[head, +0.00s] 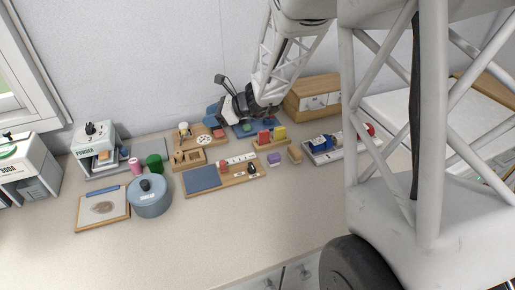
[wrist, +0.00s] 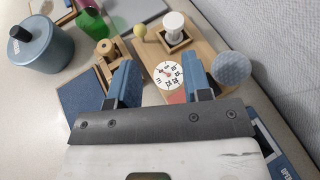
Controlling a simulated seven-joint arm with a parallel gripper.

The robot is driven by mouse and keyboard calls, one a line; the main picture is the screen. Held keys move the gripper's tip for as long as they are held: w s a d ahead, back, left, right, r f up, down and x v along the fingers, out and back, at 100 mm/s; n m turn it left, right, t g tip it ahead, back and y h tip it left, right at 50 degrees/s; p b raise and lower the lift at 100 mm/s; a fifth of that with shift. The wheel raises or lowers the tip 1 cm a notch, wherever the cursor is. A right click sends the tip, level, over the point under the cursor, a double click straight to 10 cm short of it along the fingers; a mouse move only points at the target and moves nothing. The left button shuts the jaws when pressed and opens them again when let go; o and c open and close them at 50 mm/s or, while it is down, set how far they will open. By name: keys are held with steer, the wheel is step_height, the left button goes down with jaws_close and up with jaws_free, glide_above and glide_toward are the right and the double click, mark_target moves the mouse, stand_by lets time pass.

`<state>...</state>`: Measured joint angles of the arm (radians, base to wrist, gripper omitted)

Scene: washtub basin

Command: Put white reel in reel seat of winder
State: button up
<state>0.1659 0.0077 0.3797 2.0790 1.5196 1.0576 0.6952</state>
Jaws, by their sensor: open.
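The white reel (wrist: 173,22) stands upright at a dark square, wood-framed seat (wrist: 178,42) on a wooden board, which looks like the winder (wrist: 203,50). I cannot tell how deep its lower end sits. A round white dial (wrist: 168,75) and a pale yellow knob (wrist: 139,32) are on the same board. In the head view the dial (head: 204,139) shows beside my gripper (head: 215,117). In the wrist view my gripper (wrist: 160,77) is open, its two blue fingers apart with nothing held between them. The white reel stands beyond the fingertips, apart from them.
A wooden spool (wrist: 106,48) sits in a wooden box left of the board. A grey dimpled disc or ball (wrist: 231,66) is at the right. A blue-grey lidded pot (head: 150,197) and green cylinder (head: 154,163) stand left. The front counter (head: 210,235) is clear.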

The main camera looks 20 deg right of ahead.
steer(key=s+a+r+n+g+h, duration=0.25)
steer(key=s+r+n, duration=0.3)
steer(key=s, duration=0.45)
steer(key=s+d+r+n+h, duration=0.2)
steer(key=s+n, duration=0.3)
steer(key=s, duration=0.4)
steer(key=s+d+r+n+h, duration=0.1)
steer(key=s+d+n+h, duration=0.2)
steer(key=s+n, duration=0.3)
steer(key=s+d+r+n+h, duration=0.2)
steer(key=s+n+h, duration=0.2)
steer(key=s, duration=0.8)
steer(key=shift+s+d+r+n+g, duration=0.2)
steer(key=shift+r+n+g, duration=0.2)
steer(key=shift+n, duration=0.55)
steer(key=shift+h, duration=0.25)
